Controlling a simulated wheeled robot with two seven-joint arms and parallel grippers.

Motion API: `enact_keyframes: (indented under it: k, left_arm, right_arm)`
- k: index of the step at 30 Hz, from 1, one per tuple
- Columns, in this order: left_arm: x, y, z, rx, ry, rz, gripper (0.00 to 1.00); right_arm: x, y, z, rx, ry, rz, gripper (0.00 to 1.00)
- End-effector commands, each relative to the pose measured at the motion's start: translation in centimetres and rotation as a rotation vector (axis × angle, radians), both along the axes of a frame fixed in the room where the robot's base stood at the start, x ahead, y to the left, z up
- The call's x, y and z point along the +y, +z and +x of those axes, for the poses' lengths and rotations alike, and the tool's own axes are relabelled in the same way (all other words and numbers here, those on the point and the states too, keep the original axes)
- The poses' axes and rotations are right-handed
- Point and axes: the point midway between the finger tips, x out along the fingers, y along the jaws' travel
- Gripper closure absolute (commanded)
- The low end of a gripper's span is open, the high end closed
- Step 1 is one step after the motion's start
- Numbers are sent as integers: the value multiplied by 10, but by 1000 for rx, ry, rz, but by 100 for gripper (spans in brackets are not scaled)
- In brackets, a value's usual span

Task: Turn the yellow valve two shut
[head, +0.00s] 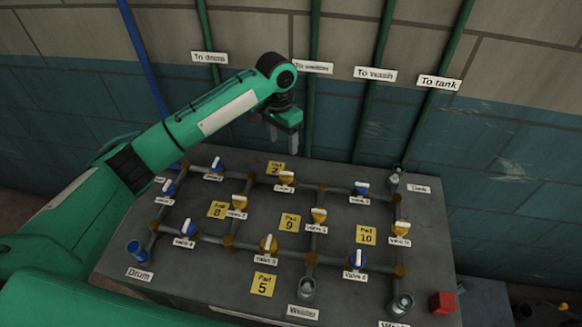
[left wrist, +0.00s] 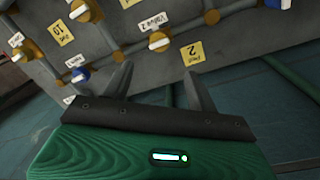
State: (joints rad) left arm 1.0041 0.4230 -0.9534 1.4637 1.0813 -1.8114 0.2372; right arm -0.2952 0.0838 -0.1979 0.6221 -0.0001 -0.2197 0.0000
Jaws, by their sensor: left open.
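The yellow valve two (head: 287,181) sits on the far pipe run of the grey bench top, with a white handle on top that looks roughly in line with the pipe. Its label reads "Valve 2" in the left wrist view, where the valve (left wrist: 160,42) shows just beyond the fingertips. My left gripper (head: 282,142) hangs above the bench's back edge, behind the valve and apart from it. Its two fingers (left wrist: 157,74) are spread and empty. My right gripper is not seen.
Several other blue and yellow valves stand on the pipe grid, such as a blue one (head: 361,189) to the right. A yellow Pad 2 tag (head: 276,167) lies behind valve two. Green vertical pipes (head: 314,90) run up the wall. A red block (head: 442,302) is front right.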

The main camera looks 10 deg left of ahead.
Motion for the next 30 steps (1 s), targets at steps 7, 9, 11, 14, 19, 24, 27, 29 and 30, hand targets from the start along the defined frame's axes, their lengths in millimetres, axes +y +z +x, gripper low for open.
enact_keyframes:
  k: [7, 9, 11, 14, 19, 24, 27, 29, 30]
  left_arm:
    - [-3, -49, -3, 4, 1, 1, 41]
    - [-4, -64, -4, 5, 1, 2, 41]
    - [-5, -76, -5, 3, 1, 1, 41]
    - [-6, -95, -6, 2, -1, 2, 41]
    - [-8, -115, -6, 2, 0, 1, 41]
    - [-8, -124, -6, 0, -1, 0, 41]
    - [-8, -125, -6, -1, -1, -1, 41]
    - [-8, -125, -6, -1, -1, -1, 41]
    - [-8, -125, -6, -1, -1, -1, 41]
  right_arm:
    - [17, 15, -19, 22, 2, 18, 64]
    - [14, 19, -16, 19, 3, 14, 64]
    - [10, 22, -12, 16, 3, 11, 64]
    - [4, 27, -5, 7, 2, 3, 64]
    - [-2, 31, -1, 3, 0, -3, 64]
    - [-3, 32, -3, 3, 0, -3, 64]
    - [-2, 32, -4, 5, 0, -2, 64]
    - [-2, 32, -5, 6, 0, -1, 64]
    - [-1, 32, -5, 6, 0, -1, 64]
